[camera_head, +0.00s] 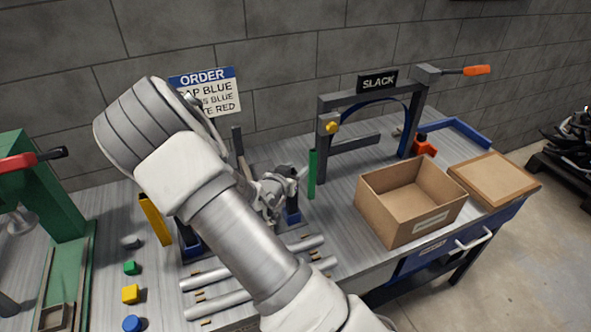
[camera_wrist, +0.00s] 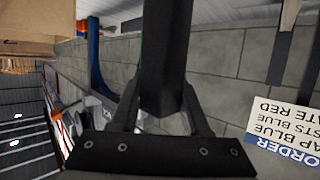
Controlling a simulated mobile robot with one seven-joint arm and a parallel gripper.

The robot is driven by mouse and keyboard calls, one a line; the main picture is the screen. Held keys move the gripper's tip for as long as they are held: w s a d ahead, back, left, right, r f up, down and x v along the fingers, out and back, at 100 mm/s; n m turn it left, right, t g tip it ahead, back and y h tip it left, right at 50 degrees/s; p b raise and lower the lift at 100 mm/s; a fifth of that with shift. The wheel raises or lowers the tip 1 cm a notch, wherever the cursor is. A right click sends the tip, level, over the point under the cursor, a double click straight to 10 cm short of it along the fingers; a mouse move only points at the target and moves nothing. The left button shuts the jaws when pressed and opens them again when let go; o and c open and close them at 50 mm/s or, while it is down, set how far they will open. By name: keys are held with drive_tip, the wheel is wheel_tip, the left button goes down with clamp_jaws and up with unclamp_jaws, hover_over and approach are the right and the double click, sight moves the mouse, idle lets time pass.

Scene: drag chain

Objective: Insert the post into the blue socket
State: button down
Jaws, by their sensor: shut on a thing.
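My gripper (camera_head: 284,184) is left of the frame's middle in the head view, partly hidden behind my forearm. In the wrist view my gripper (camera_wrist: 163,112) is shut on a dark post (camera_wrist: 165,55), which runs up out of the picture between its fingers. In the head view an upright green post (camera_head: 312,173) stands right at the gripper's fingertips; I cannot tell for sure whether it is the held one. A dark blue block (camera_head: 293,214) shows just below the gripper and may be the blue socket. Its opening is hidden.
A yellow upright (camera_head: 154,219) stands left of my arm. Metal rods (camera_head: 232,287) and small coloured pieces lie in front. A sign (camera_head: 207,92) is behind. A green press (camera_head: 62,205) is at left.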

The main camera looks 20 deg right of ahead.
drive_tip(key=shift+f+b, duration=1.1)
drive_tip(key=shift+f, duration=0.25)
drive_tip(key=shift+c, duration=1.5)
unclamp_jaws()
drive_tip(key=shift+r, duration=0.1)
drive_tip(key=p+v, duration=0.1)
drive_tip(key=v, duration=1.6)
drive_tip(key=shift+a+p, duration=0.2)
drive_tip(key=shift+p, duration=0.2)
drive_tip(key=shift+s, duration=0.1)
